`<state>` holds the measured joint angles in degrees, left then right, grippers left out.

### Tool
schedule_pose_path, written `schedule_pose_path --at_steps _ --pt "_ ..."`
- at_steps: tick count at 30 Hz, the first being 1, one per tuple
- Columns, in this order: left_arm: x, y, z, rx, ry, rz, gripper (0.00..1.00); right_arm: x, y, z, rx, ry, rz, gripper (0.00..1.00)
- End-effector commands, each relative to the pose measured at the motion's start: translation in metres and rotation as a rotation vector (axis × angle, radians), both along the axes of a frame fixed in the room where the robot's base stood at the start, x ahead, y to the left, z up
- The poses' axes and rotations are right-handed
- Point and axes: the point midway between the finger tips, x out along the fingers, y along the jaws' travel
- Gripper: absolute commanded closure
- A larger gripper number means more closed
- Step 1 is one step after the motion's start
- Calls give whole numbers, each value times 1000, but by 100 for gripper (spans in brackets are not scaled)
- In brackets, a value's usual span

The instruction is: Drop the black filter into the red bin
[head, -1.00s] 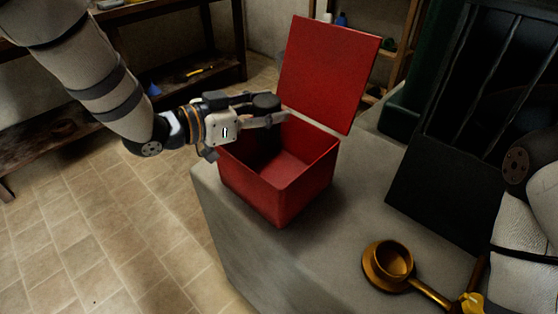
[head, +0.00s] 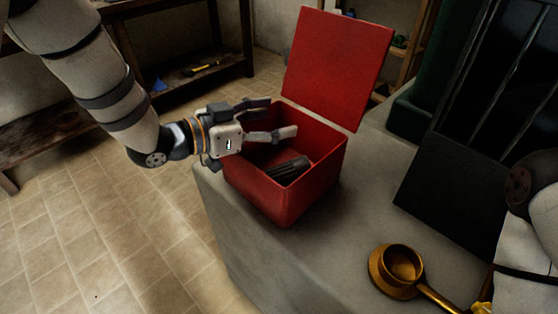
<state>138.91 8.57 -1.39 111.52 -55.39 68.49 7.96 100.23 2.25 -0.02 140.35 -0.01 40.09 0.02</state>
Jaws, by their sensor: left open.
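The red bin (head: 290,204) stands on the grey stone block with its lid (head: 337,66) raised. The black filter (head: 288,170) is a dark ribbed piece inside the bin, lying tilted near its front wall. My left gripper (head: 283,117) is over the bin's opening, its fingers spread apart and empty, above and clear of the filter.
A brass cup with a long handle (head: 402,267) sits on the grey block (head: 345,240) at the front. Shelves with small items (head: 195,72) are at the back left. The tiled floor at left is clear.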

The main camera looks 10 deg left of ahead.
Motion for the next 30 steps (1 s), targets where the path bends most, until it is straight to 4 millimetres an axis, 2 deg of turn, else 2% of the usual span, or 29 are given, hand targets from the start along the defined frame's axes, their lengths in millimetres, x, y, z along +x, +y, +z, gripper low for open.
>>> schedule_pose_path --at_steps 2,9,15,30 --pt "-8 9 3 -2 0 4 33 0 0 0 0 0 0 60" --pt "-53 54 16 -2 -1 5 33 0 0 0 0 0 0 60" --pt "-77 77 23 -1 -2 3 33 0 0 0 0 0 0 60" --pt "-81 81 24 -1 -2 1 33 0 0 0 0 0 0 60"
